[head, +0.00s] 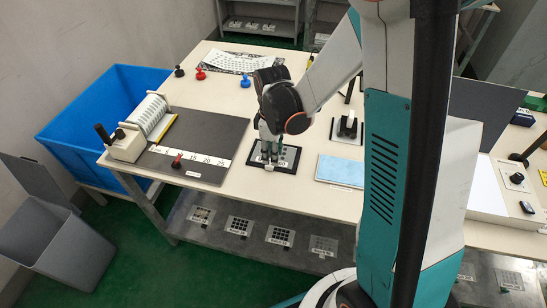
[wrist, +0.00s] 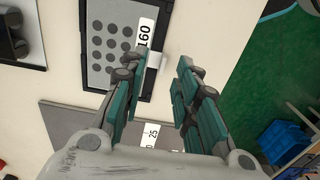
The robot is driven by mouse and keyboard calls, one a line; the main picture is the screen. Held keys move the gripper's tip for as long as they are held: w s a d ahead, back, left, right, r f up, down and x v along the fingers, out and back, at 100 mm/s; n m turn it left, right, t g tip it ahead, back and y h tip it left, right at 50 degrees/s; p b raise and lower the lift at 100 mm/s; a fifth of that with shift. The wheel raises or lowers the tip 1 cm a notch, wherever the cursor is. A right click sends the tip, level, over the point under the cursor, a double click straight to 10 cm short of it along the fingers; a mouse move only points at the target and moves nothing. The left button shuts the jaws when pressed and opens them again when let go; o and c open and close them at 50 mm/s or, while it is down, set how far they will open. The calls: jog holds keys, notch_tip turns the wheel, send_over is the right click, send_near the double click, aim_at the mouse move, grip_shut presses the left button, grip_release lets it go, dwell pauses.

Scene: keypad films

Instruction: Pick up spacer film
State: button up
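A grey sheet with rows of dark dots and a "160" label, which looks like the spacer film (wrist: 97,14), lies in a black-framed tray (wrist: 85,85) on the table. A small white tab (wrist: 156,61) sticks out from its edge. My gripper (wrist: 163,62) is open, with one finger on each side of the tab in the wrist view; I cannot tell whether they touch it. In the head view my gripper (head: 271,161) points down over the same framed tray (head: 291,166) and hides part of the sheet.
A dark grey cutting mat (head: 207,140) with a number strip lies left of the tray. A light blue pad (head: 340,171) lies to its right. A black-handled tool (head: 347,128) stands behind the pad. A blue bin (head: 80,110) is beyond the table's left edge.

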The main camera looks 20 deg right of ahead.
aim_at(273, 167)
jog(key=f+b, duration=0.1)
jog(key=f, duration=0.2)
jog(key=f+b, duration=0.1)
jog(key=f, duration=0.1)
jog(key=shift+s+a+f+b, duration=0.1)
jog(key=shift+s+f+b, duration=0.05)
jog(key=shift+s+b, duration=0.15)
grip_shut()
